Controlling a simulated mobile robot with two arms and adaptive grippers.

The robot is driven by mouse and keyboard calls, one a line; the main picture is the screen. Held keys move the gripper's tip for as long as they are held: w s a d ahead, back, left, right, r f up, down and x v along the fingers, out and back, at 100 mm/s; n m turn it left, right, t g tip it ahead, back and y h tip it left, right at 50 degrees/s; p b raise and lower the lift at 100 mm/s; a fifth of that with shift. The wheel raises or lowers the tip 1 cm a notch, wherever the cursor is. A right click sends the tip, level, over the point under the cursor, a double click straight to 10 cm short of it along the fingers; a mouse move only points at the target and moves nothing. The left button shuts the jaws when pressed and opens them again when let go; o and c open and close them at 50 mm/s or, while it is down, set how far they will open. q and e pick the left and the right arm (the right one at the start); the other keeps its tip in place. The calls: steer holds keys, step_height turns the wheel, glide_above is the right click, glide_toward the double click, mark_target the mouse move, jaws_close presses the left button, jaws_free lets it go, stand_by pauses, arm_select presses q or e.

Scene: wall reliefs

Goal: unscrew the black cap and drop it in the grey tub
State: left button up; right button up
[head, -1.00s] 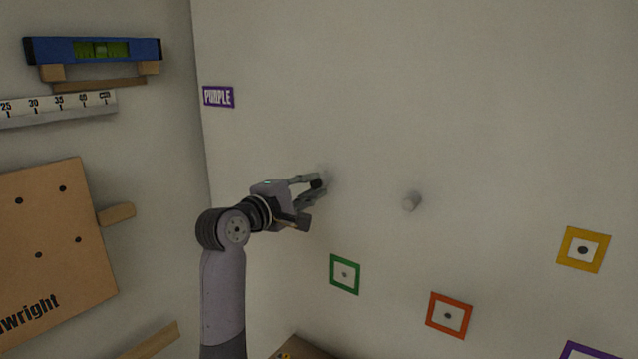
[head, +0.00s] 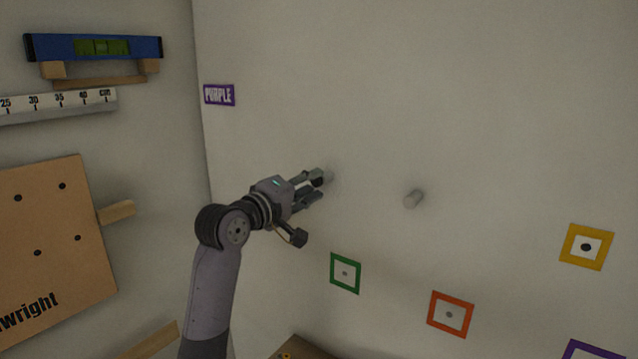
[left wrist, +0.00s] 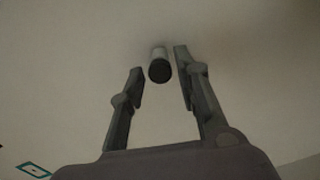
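The black cap (left wrist: 159,72) sits on the end of a pale grey stub (left wrist: 159,53) that stands out from the wall. My left gripper (left wrist: 160,72) is open, with one finger on each side of the cap and a visible gap to each. In the head view my left gripper (head: 318,185) is at the wall, its fingers around the stub (head: 329,177); the cap is hard to make out there. The grey tub is not in view. My right gripper is not in view.
Green (head: 345,273), orange (head: 450,314) and yellow (head: 586,247) framed marks lie lower. A purple label (head: 219,95), blue level (head: 95,49) and wooden board (head: 50,250) are on the left. The upper wall is clear.

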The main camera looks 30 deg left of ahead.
arm_select(q)
steer(key=m, duration=0.7)
steer(key=shift+f+m+b, duration=0.15)
steer(key=shift+m+b, duration=0.2)
steer(key=shift+m, duration=0.05)
steer(key=m, duration=0.7)
